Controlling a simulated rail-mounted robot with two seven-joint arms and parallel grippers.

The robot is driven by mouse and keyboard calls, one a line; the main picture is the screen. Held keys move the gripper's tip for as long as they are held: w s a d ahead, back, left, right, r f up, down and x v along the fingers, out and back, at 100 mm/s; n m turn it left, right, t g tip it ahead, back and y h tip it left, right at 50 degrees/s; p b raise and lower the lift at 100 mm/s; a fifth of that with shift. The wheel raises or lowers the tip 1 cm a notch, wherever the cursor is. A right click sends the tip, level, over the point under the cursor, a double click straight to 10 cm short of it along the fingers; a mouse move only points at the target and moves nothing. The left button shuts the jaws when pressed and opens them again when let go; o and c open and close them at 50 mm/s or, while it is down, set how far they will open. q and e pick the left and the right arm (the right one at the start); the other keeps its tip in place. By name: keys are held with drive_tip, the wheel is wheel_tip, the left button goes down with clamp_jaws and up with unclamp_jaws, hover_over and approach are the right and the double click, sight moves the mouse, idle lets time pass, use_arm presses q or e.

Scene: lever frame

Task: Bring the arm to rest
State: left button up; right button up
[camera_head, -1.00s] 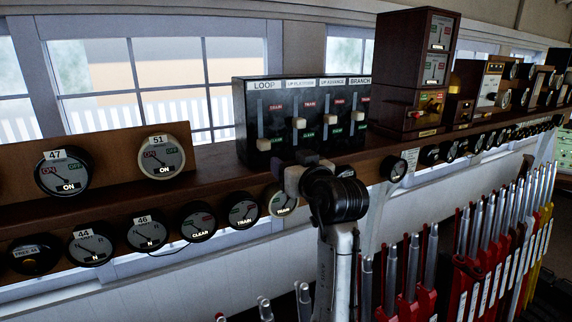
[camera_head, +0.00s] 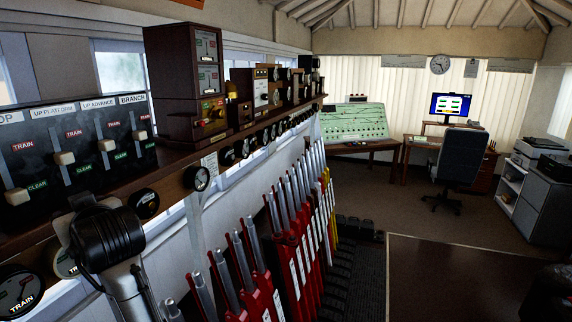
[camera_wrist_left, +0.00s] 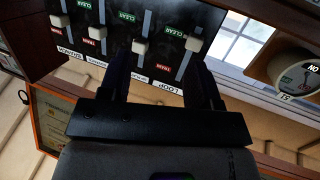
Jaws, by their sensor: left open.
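My left gripper (camera_wrist_left: 163,68) shows in the left wrist view as two dark fingers spread apart with nothing between them. Beyond them is the black panel of sliders (camera_wrist_left: 160,20), which appears upside down. Two white slider knobs (camera_wrist_left: 140,47) show near the fingertips; I cannot tell whether a finger touches one. In the head view my left arm's black wrist (camera_head: 107,238) is at the lower left, below the same panel (camera_head: 85,118), and the fingertips are hidden there. My right gripper is in neither current view.
A shelf carries a wooden instrument cabinet (camera_head: 186,80) and several round dials (camera_head: 196,178). A row of red levers with metal handles (camera_head: 291,250) stands just right of my arm. Open floor (camera_head: 370,210) leads to a desk, an office chair (camera_head: 457,160) and a sloping diagram board (camera_head: 352,122).

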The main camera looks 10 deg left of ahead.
use_arm(q)
drive_tip(key=d+m+t+h, duration=0.6)
drive_tip(key=d+t, duration=0.2)
drive_tip(key=d, duration=0.2)
drive_tip(key=s+d+f+m+g+h+p, duration=0.1)
drive_tip(key=s+d+f+m+h+p, duration=0.1)
drive_tip(key=d+f+m+h, duration=0.45)
drive_tip(key=s+d+f+m+h+p, duration=0.1)
drive_tip(key=d+f, duration=0.3)
drive_tip(key=f, duration=0.5)
drive_tip(key=s+d+f+m+g+p, duration=0.1)
drive_tip(key=s+f+g, duration=0.4)
drive_tip(key=s+f, duration=0.8)
drive_tip(key=s+d+f+g+h+p, duration=0.1)
drive_tip(key=s+f+g+p, duration=0.2)
drive_tip(key=s+f, duration=1.1)
drive_tip(key=s+g, duration=0.1)
drive_tip(key=g, duration=0.1)
drive_tip(key=shift+d+f+m+g+p, duration=0.3)
drive_tip(key=shift+d+m+p, duration=0.05)
drive_tip(key=shift+d, duration=0.05)
